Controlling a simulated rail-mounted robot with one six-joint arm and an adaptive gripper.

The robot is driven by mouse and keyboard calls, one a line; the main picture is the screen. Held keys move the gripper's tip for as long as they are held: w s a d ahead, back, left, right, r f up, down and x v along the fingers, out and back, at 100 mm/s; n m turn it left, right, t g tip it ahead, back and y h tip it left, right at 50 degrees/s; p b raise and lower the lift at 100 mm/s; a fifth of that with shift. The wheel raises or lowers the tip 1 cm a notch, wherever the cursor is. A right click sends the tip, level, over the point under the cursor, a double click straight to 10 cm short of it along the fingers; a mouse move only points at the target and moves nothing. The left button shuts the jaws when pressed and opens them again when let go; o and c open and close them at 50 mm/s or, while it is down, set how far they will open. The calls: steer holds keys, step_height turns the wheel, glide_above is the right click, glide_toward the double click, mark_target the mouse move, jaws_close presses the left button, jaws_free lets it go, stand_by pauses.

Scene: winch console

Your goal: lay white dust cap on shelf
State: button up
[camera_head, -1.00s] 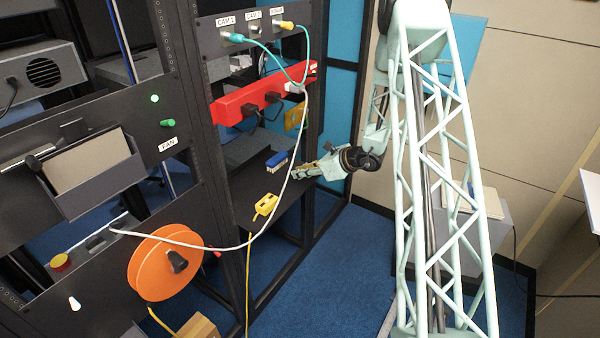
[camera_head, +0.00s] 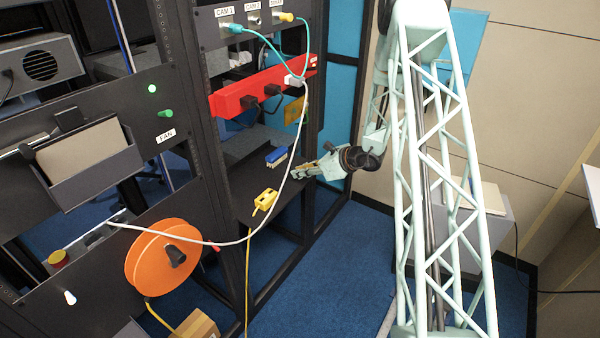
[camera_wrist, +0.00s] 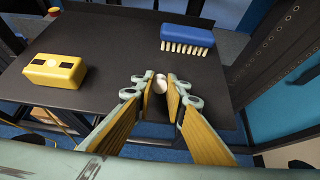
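The white dust cap (camera_wrist: 159,83) shows in the wrist view as a small rounded white piece between my fingertips. My gripper (camera_wrist: 161,88) has its fingers close on either side of the cap, which fills the narrow gap between them. The dark shelf (camera_wrist: 112,50) lies below and beyond the fingertips; I cannot tell whether the cap touches it. In the head view my gripper (camera_head: 300,172) reaches in from the right over the right end of the shelf (camera_head: 246,207). The cap is too small to make out there.
A yellow box (camera_wrist: 55,70) stands on the shelf's left and a blue brush (camera_wrist: 187,38) toward its far right. The shelf between them is clear. A white cable (camera_head: 283,185) hangs before the rack near my gripper. A red power strip (camera_head: 240,95) is above.

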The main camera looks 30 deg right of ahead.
steer(key=o, duration=0.5)
steer(key=shift+s, duration=0.1)
steer(key=shift+v, duration=5.95)
